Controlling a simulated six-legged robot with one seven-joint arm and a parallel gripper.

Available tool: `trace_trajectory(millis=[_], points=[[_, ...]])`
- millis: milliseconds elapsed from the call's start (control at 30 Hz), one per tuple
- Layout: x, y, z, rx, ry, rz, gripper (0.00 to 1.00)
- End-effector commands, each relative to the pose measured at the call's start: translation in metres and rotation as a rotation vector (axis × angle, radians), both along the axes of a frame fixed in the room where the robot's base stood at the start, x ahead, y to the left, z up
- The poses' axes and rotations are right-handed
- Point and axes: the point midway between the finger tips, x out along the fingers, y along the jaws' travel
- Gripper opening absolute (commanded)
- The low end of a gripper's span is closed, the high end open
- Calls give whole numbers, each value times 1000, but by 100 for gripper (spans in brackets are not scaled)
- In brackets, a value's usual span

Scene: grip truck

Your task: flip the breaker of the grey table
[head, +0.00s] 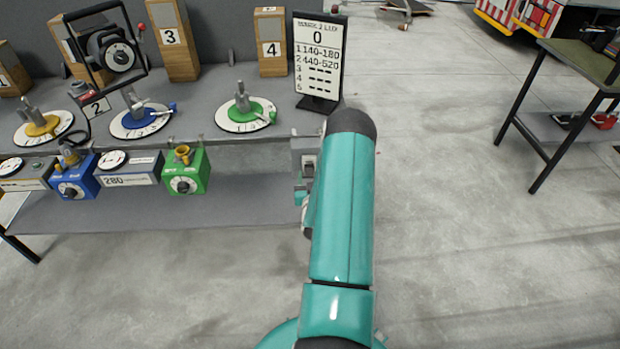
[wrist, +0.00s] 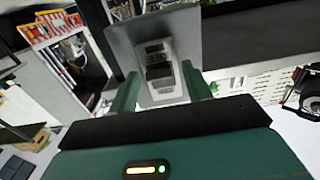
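The grey table (head: 240,75) stands at the left in the head view. Its breaker (head: 307,168) is a small dark switch in a grey box at the table's right front end, partly hidden by my arm. The wrist view shows the breaker (wrist: 158,68) as a dark switch in a light housing on a grey plate. My gripper (wrist: 160,72) is open, with one green finger to each side of the breaker. Contact cannot be told. In the head view my gripper (head: 302,192) is mostly hidden behind my arm, close under the breaker box.
On the table are the green dial (head: 262,112), the blue dial (head: 150,122), the yellow dial (head: 40,132) and a number sign (head: 318,60). Another table (head: 570,58) stands far right. The floor between is clear.

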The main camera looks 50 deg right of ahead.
Motion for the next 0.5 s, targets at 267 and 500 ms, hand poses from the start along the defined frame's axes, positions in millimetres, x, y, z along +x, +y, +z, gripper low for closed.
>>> trace_trajectory(millis=[267, 500], points=[[0, 0, 0, 0, 0, 0, 4], [1, 0, 2, 14, 15, 2, 4]])
